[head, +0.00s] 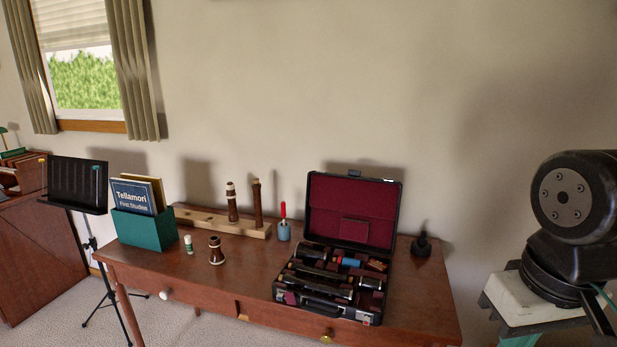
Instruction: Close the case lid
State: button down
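The instrument case (330,310) sits on the right part of the brown wooden table. It is black outside with a dark red lining. Its lid (352,207) stands open and upright at the back, with the red inner side facing me. Dark instrument pieces with metal keys, a small blue item and other small things lie in the lower half. My gripper is not in view; only a dark joint of my arm shows at the far right.
On the table (185,268) are a green book box (143,230), a wooden peg stand (220,224) with upright joints, a blue pot (284,231), a dark bell piece (216,251), a small tube (188,244) and a black peg holder (421,245) right of the case. A music stand (78,186) stands left.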

aim_at(353, 211)
jog(key=i, duration=1.1)
jog(key=z, duration=0.1)
